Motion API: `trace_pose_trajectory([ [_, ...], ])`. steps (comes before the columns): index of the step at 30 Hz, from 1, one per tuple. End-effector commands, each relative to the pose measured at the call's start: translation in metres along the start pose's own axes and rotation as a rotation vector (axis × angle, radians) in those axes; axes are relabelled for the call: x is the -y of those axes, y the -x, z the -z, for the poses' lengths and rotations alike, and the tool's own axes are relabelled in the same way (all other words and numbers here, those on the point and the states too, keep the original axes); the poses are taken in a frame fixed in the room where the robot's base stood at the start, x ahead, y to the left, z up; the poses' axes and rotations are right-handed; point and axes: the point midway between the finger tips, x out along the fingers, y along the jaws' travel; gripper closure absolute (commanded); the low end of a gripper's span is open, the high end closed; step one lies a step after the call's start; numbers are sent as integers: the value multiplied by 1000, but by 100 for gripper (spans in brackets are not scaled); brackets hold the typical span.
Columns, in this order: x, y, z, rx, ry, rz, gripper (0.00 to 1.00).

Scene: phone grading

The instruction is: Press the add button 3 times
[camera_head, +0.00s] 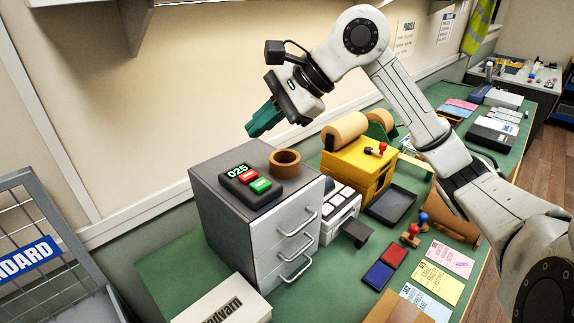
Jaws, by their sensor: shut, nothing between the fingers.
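A dark counter box (252,190) lies on top of the grey drawer cabinet (215,215). Its display (238,170) reads 025 in green digits. It has a red button (248,177) and a green button (261,186), each with a label too small to read surely, so I cannot tell which is the add button. My gripper (250,132), with teal fingers, is shut and empty. It is in the air above and behind the counter, apart from it, pointing down to the left. Both buttons are in plain view.
A brown tape ring (285,161) stands beside the counter on the cabinet top. A yellow machine (357,168) with a roll is to the right. Stamps, ink pads and coloured cards lie on the green bench (160,271). A wire cage (45,240) is at left.

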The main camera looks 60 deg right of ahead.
Motion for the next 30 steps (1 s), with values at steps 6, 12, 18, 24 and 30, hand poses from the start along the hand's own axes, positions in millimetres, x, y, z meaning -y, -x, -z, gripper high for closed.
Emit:
trace_pose_trajectory([
  [6,-1,-4,-6,18,-34,-16,100],
  [12,-1,-4,-5,17,-33,-15,100],
  [18,-3,-7,-3,17,-33,-15,100],
  [24,-11,-18,5,17,-33,-15,100],
  [30,-25,-36,17,18,-34,-15,100],
])
